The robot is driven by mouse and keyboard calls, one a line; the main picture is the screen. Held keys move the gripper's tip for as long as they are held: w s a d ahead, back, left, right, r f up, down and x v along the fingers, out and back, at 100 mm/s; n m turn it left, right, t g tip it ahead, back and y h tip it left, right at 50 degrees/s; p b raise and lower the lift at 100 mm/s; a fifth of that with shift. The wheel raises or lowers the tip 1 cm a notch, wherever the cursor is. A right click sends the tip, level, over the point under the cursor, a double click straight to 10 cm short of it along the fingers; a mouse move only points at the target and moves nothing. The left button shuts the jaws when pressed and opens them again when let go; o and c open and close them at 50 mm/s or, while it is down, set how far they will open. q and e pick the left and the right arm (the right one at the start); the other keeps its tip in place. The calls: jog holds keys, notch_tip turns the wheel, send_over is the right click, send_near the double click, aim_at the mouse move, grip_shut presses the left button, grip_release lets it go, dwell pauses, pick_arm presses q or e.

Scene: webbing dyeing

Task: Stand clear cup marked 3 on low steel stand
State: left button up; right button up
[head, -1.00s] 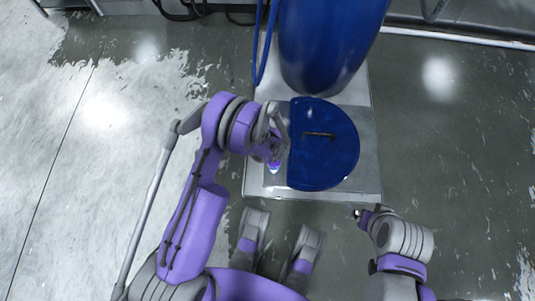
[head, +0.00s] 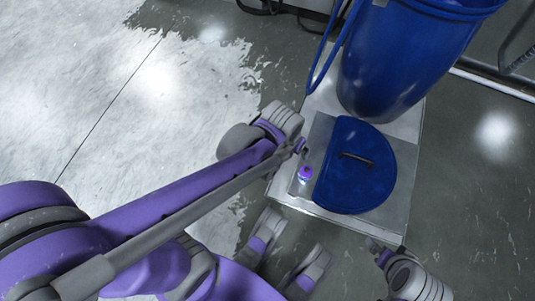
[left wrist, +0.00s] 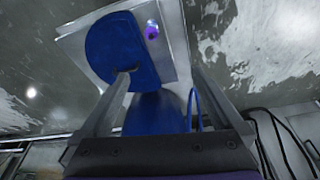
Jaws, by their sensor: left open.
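A small clear cup with purple contents (head: 305,174) stands on the left part of the low steel stand (head: 347,219), beside a blue half-round lid. Its mark is too small to read. In the left wrist view the cup (left wrist: 152,32) shows beyond the fingertips, apart from both fingers. My left gripper (head: 300,147) is just above and behind the cup in the head view; its jaws are open and empty (left wrist: 161,74). My right gripper (head: 376,249) is near the stand's front right corner, and its jaws are too small to judge.
The blue lid (head: 342,188) with a dark handle covers much of the stand's top. A large blue barrel (head: 395,70) stands behind it, with a blue hose (head: 325,66) at its left. Open floor lies to the left.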

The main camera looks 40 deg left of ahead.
pick_arm(q)
jog(key=s+r+m+t, duration=0.1)
jog(key=s+r, duration=0.1)
jog(key=s, duration=0.7)
jog(key=shift+s+a+r, duration=0.15)
jog(key=shift+s+a, duration=0.05)
jog(key=shift+a, duration=0.25)
jog(key=shift+r, duration=0.1)
pick_arm(e)
jog(key=shift+r, duration=0.1)
pick_arm(q)
notch_tip(320, 180, up, 26)
jog(key=t+p, duration=0.1)
jog(key=p, duration=2.2)
jog(key=shift+w, duration=0.3)
pick_arm(e)
notch_tip(320, 180, up, 26)
jog(key=t, duration=0.1)
jog(key=shift+w, duration=0.3)
